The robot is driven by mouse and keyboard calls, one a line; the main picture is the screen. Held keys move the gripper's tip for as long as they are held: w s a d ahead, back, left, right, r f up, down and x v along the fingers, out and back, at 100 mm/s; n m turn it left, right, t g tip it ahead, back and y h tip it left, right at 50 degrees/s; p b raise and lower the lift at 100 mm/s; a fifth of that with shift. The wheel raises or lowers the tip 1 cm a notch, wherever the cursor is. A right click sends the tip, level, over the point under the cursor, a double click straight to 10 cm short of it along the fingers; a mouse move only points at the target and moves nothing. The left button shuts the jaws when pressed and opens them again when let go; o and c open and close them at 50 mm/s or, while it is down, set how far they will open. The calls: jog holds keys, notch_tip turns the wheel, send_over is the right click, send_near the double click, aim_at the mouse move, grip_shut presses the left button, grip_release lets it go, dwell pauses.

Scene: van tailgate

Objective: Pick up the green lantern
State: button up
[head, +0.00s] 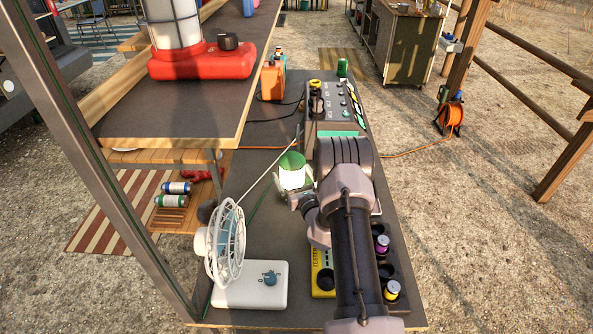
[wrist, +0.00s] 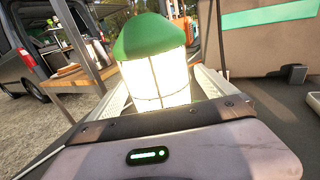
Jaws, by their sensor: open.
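The green lantern (head: 292,170) stands on the dark tabletop, with a green cap and a glowing white body. In the wrist view the lantern (wrist: 150,65) fills the middle, its lower part hidden behind my gripper's body. My gripper (head: 296,190) is at the near side of the lantern in the head view. In the wrist view my gripper (wrist: 160,90) is open, with one finger at each side of the lantern's body. I cannot tell whether either finger touches it.
A white fan (head: 228,245) stands at the near left. A grey control box (head: 338,108) is beyond my arm. A raised shelf holds a red lantern (head: 205,62) at the upper left. An orange item (head: 272,80) stands further back. Dark tabletop around the lantern's left is partly free.

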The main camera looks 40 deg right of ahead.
jog(key=shift+w+d+f, duration=0.1)
jog(key=shift+w+d, duration=0.15)
jog(key=shift+w, duration=0.2)
jog(key=shift+s+a, duration=0.1)
jog(key=shift+s, duration=0.1)
jog(key=shift+s+a+r, duration=0.2)
jog(key=shift+r, duration=0.1)
jog(key=shift+c, duration=1.1)
jog(key=shift+f, duration=0.1)
jog(key=c, duration=1.8)
jog(key=shift+w, duration=0.1)
grip_shut()
